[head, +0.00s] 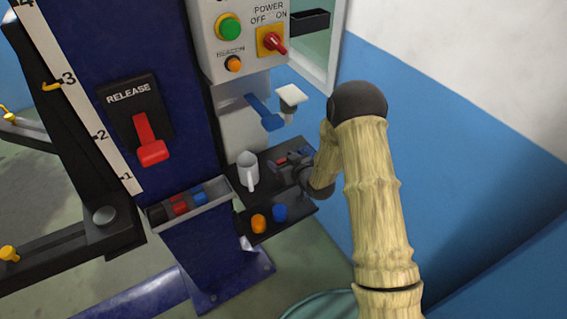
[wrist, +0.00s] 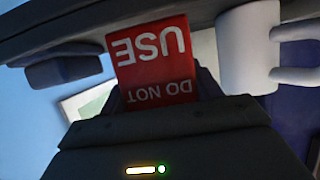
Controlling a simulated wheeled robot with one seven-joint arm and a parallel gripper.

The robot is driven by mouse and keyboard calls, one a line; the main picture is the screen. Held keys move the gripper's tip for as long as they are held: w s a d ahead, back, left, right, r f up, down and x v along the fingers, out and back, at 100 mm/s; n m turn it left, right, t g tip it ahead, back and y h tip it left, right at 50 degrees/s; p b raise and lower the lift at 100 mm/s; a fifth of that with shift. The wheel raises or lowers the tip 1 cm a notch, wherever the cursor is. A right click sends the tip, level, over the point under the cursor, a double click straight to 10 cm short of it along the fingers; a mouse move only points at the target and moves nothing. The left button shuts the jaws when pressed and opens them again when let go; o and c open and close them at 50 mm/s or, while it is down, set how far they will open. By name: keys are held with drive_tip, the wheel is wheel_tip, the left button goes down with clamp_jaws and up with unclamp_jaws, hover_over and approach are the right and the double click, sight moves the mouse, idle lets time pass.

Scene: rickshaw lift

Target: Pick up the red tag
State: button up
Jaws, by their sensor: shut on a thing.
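The red tag (wrist: 152,55) with white "DO NOT USE" lettering fills the upper middle of the wrist view, upside down. My gripper (head: 287,168) is low over the black shelf, right of the white mug, and is shut on the tag. In the head view only small bits of red (head: 281,160) show by the gripper, and its fingers and wrist hide most of the tag. I cannot tell whether the tag still touches the shelf.
The black shelf (head: 262,196) also holds a white mug (head: 247,170), an orange knob (head: 258,223), a blue knob (head: 280,212) and a blue block (wrist: 65,70). A blue lever (head: 264,112) overhangs it. A tray (head: 160,214) of coloured cylinders sits left on the blue column (head: 85,60).

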wheel_tip(320, 180, up, 7)
drive_tip(key=s+d+b, duration=0.1)
drive_tip(key=s+d, duration=0.7)
drive_tip(key=s, duration=0.4)
drive_tip(key=shift+d+p, duration=0.1)
drive_tip(key=shift+p, duration=0.2)
drive_tip(key=s+d+p, duration=0.1)
drive_tip(key=p, duration=0.1)
drive_tip(key=s+d+p, duration=0.1)
drive_tip(key=s+p, duration=0.1)
drive_tip(key=p, duration=0.1)
drive_tip(key=s+d+p, duration=0.1)
drive_tip(key=p, duration=0.2)
drive_tip(key=shift+s+f, duration=0.15)
drive_tip(key=shift+f, duration=0.1)
drive_tip(key=shift+s+a, duration=0.1)
